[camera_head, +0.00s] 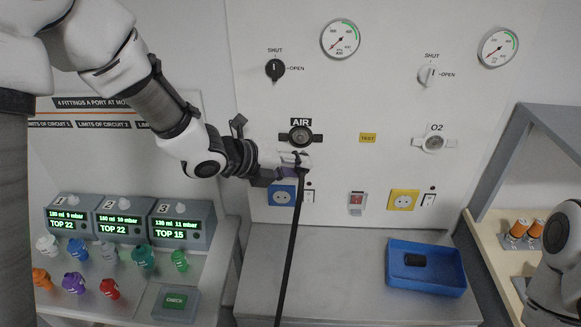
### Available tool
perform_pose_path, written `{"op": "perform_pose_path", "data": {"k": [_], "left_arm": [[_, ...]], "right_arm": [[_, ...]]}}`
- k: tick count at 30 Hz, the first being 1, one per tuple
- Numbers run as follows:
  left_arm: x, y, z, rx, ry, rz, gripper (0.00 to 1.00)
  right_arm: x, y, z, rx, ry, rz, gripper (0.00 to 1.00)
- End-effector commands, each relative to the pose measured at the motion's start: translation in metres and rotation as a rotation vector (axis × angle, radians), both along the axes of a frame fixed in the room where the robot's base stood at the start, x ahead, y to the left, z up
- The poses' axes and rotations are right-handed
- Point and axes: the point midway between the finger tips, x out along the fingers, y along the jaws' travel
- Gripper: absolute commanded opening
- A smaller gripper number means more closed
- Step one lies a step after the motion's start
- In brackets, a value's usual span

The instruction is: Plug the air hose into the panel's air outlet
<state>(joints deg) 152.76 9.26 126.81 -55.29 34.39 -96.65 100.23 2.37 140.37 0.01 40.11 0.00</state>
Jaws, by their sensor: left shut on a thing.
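The air outlet (301,137) is a dark round fitting on the wall panel (331,108), under the AIR label. My left gripper (283,165) reaches in from the left, just below the outlet. It is shut on the upper end of the air hose (293,235), near a light-coloured end piece. The black hose hangs down from the gripper past the counter. The hose end appears below the outlet and apart from it; its depth from the panel is hard to tell. The fingertips are partly hidden. My right gripper is not in view; part of my right arm shows at lower right.
The O2 outlet (434,143) sits to the right. Above AIR are a black valve knob (275,69) and a gauge (340,39). Sockets (403,200) line the panel below. Display units (180,226) stand left.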

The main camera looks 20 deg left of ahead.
Motion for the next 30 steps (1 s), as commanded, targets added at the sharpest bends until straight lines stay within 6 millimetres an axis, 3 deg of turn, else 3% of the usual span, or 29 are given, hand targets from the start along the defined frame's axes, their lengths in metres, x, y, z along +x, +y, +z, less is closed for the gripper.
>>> {"op": "perform_pose_path", "data": {"k": [16,30], "left_arm": [[0.036,0.011,0.003,0.000,0.000,0.000,0.00],[0.043,0.011,0.001,0.001,0.002,0.004,0.00]], "right_arm": [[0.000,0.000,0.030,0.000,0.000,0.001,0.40],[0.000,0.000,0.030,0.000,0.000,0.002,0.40]]}}
